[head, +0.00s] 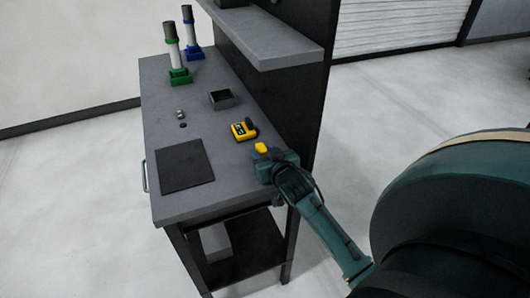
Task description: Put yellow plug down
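The yellow plug (261,148) is a small yellow block at the tip of my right gripper (264,155), over the right edge of the workbench. The gripper appears shut on it; its fingers are small and partly hidden by the gripper body. I cannot tell whether the plug touches the bench top. A yellow and black device (243,131) sits on the bench just beyond the plug. My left gripper is not in view.
The grey workbench (225,195) holds a dark square mat (185,165), a small black open box (222,99), small metal parts (181,115), and green (175,55) and blue (191,35) based cylinders. A shelf (265,42) overhangs the far right. Bench around the mat is clear.

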